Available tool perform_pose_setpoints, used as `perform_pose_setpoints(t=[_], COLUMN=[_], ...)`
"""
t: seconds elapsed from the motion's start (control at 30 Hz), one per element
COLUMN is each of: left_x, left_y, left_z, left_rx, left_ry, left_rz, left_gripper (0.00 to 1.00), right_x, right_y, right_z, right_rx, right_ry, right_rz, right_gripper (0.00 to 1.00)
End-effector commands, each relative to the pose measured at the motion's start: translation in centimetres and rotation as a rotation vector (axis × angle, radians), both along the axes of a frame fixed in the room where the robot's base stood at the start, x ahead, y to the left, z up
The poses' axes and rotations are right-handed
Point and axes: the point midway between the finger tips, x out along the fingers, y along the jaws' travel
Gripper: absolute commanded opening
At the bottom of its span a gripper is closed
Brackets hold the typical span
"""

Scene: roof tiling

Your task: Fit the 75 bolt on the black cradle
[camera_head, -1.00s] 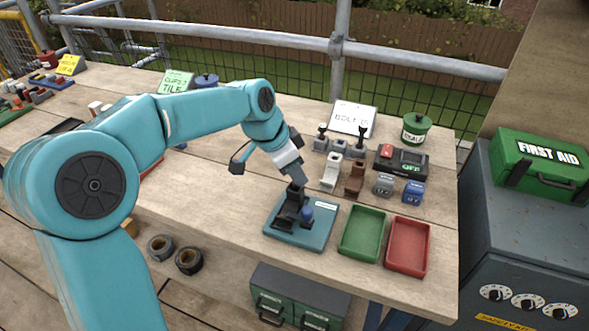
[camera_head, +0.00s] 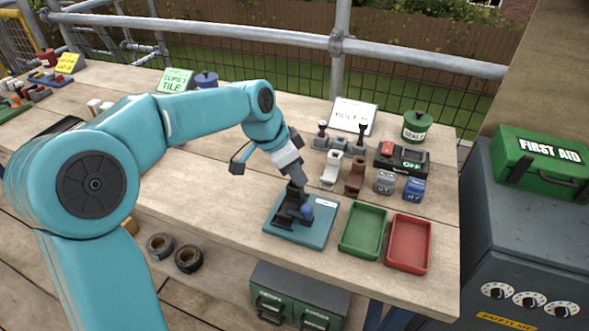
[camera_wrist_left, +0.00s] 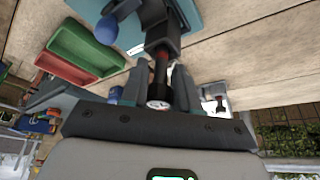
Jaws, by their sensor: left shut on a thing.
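The black cradle (camera_head: 287,216) stands on a teal base plate (camera_head: 320,222) near the table's front edge, with a blue ball knob (camera_head: 307,209) beside it. My left gripper (camera_head: 297,188) points down right over the cradle. In the left wrist view, the gripper (camera_wrist_left: 160,78) is shut on a dark bolt (camera_wrist_left: 161,72) with a red band and a pale round end. The bolt's far end meets the black cradle (camera_wrist_left: 163,28) in that view; I cannot tell how far it sits in. The marking on its end is too small to read. My right gripper is not in view.
A green tray (camera_head: 344,246) and a red tray (camera_head: 393,261) lie just right of the base plate, both empty. Behind stand several bolt holders, such as a white one (camera_head: 332,169), a black switch box (camera_head: 411,160) and a bolt sign (camera_head: 353,114).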

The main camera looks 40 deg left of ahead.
Motion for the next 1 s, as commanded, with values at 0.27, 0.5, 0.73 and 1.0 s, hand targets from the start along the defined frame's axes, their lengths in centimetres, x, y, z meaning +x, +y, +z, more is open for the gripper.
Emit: perform_pose_setpoints(t=[0.27,0.5,0.73,1.0], left_x=[0.0,0.0,0.0,0.0], left_y=[0.0,0.0,0.0,0.0], left_z=[0.0,0.0,0.3,2.3], left_rx=[0.000,0.000,0.000,0.000], left_ry=[0.000,0.000,0.000,0.000], left_rz=[0.000,0.000,0.000,0.000], left_gripper=[0.00,0.60,0.60,0.60], right_x=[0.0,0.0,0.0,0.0], right_y=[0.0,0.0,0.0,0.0], right_z=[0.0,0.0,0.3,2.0], right_rx=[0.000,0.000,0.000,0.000], right_ry=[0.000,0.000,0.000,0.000], right_rz=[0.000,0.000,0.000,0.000], right_gripper=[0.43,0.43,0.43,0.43])
